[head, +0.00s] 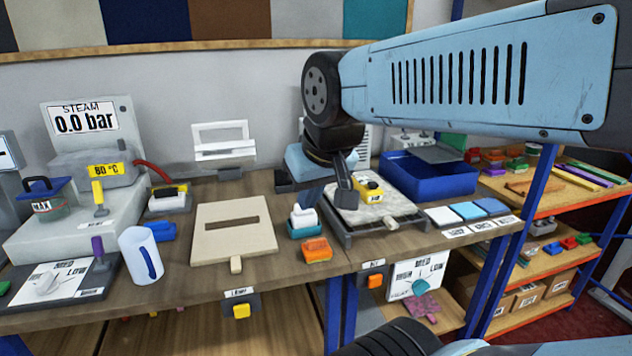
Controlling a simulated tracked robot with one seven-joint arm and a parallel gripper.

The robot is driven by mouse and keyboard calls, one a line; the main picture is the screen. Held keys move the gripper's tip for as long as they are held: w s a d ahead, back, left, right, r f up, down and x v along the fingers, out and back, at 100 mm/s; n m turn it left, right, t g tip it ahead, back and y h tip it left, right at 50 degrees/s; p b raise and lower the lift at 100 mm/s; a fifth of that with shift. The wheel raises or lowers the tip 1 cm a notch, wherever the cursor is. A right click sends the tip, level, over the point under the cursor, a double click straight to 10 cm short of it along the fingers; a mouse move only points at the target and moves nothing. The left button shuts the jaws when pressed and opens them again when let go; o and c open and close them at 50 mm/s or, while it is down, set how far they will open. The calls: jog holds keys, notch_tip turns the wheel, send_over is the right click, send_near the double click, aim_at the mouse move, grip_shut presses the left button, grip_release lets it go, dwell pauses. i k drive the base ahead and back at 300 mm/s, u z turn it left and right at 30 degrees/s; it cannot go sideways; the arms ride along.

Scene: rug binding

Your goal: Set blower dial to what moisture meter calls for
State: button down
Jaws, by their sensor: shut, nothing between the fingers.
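A small yellow device with a dark face, which looks like the moisture meter (374,188), lies on a pale grey piece on the dark rack (402,217). Its reading is too small to make out. My gripper (345,200) points down just left of the yellow device, shut and empty; I cannot tell if it touches anything. A panel with a teal dial (419,287) hangs below the table's front edge, with MED and LOW marks partly legible. Another panel with a pale dial (48,284) lies at the far left, also marked LOW. I cannot tell which dial is the blower's.
A blue tray (440,186) stands right of the rack. An orange block (317,250) and a teal-based block (305,222) sit left of it.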

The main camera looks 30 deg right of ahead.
aim_at(420, 286)
jog(key=u, duration=0.05)
jog(key=i, duration=0.15)
jog(key=u, duration=1.9)
jog(key=k, duration=1.6)
jog(key=z, duration=1.85)
jog(key=i, duration=0.8)
jog(key=z, duration=0.1)
